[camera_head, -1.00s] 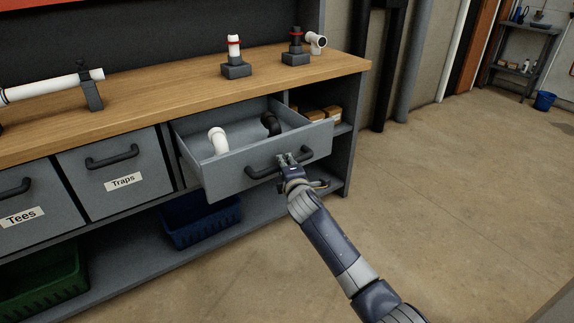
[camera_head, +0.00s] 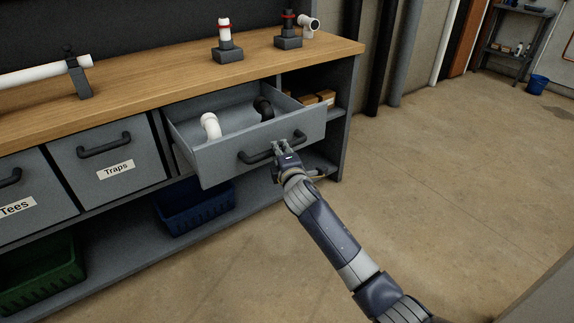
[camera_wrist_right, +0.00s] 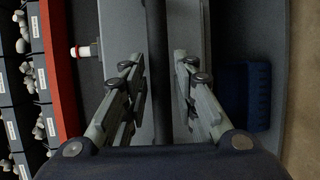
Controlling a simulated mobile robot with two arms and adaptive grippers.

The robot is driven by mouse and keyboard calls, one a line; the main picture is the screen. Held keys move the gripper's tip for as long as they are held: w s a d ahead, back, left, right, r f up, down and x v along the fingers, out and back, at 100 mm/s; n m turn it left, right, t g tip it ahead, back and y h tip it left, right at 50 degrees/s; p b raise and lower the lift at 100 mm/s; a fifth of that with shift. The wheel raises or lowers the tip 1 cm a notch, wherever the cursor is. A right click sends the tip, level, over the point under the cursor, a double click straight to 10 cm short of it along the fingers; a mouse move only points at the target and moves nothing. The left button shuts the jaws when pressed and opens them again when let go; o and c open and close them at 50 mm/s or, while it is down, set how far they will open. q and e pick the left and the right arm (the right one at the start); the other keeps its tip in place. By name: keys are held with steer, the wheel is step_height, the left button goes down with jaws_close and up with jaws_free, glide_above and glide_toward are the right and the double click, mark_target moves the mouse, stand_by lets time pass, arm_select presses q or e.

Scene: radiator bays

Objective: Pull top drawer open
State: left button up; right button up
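The top drawer (camera_head: 225,160) at the right end of the bench is pulled well out, and its inside shows. A white elbow pipe (camera_head: 211,126) and a black fitting (camera_head: 264,107) lie in it. Its dark bar handle (camera_head: 257,157) is on the front face. My right gripper (camera_head: 280,147) is at the handle's middle. In the right wrist view the handle (camera_wrist_right: 156,70) runs between the two fingers of my right gripper (camera_wrist_right: 160,58). The fingers stand apart, with a narrow gap on each side of the bar. My left gripper is out of view.
Shut drawers labelled Traps (camera_head: 112,168) and Tees (camera_head: 30,205) are to the left. A blue bin (camera_head: 190,212) and a green bin (camera_head: 40,275) sit on the low shelf. Fittings stand on the wooden worktop (camera_head: 150,87).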

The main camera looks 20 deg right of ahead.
steer(key=s+r, duration=0.1)
steer(key=s, duration=0.8)
steer(key=shift+a+r, duration=0.25)
steer(key=shift+r, duration=0.15)
steer(key=shift+f, duration=0.15)
